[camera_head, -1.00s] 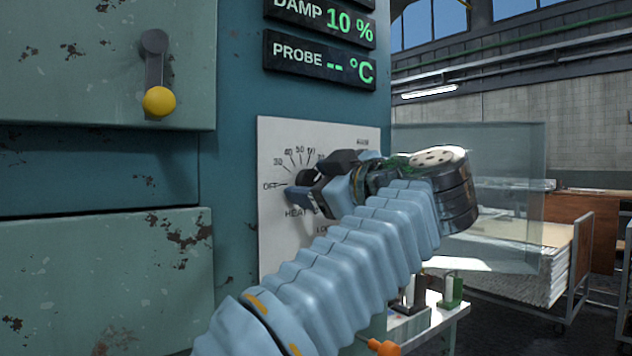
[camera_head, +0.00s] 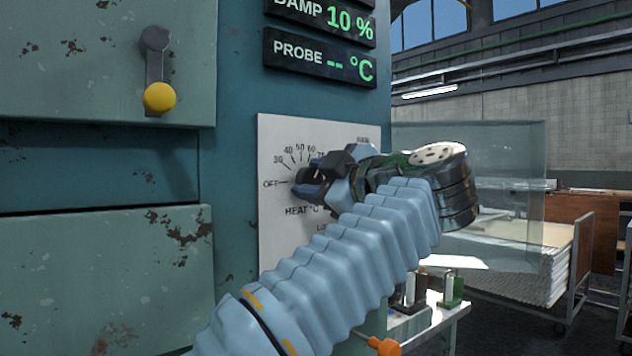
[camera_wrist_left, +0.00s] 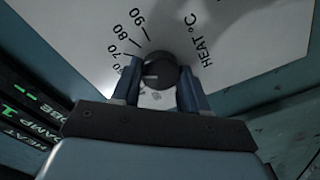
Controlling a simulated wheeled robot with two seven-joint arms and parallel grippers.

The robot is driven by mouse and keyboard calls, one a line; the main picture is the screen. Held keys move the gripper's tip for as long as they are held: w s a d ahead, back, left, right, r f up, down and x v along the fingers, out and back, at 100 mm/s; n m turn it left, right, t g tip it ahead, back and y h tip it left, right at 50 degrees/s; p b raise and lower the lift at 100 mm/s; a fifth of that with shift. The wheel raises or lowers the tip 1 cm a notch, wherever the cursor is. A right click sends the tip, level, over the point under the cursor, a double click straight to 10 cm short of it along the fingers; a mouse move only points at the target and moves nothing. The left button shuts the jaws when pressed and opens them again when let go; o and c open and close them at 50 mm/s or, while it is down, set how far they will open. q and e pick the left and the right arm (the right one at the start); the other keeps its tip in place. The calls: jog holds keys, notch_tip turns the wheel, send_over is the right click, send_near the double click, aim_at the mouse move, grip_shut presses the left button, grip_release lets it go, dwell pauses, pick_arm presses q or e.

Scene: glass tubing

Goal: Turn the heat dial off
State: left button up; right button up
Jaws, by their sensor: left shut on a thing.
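The heat dial is a small dark round knob (camera_wrist_left: 160,72) on a white panel (camera_head: 276,235), with a scale running from OFF through 30 up to 90. My left gripper (camera_head: 306,184) is at the panel, with its fingers on either side of the knob. In the left wrist view the gripper (camera_wrist_left: 160,75) is shut on the knob, one finger against each side. A pale mark on the knob points left in that view, on the numbered side; the exact number it points at cannot be told. In the head view the fingers hide most of the knob. My right gripper is not in view.
Dark displays above the panel read DAMP 10 % and PROBE -- °C (camera_head: 320,58). A lever with a yellow ball (camera_head: 160,97) is on the green cabinet at left. A glass pane (camera_head: 510,180) and a cart (camera_head: 570,270) stand to the right.

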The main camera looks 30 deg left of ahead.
pick_arm(q)
jog(key=n, duration=0.2)
jog(key=n+b, duration=0.1)
jog(key=n, duration=0.3)
jog(key=shift+f, duration=0.25)
jog(key=n+b, duration=0.2)
jog(key=n, duration=0.4)
jog(key=shift+f+n, duration=0.1)
jog(key=shift+n, duration=0.2)
jog(key=n+b, duration=0.2)
jog(key=n, duration=0.9)
jog(key=shift+w+d+n, duration=0.1)
jog(key=shift+n, duration=0.3)
jog(key=o, duration=1.1)
jog(key=shift+c, duration=0.2)
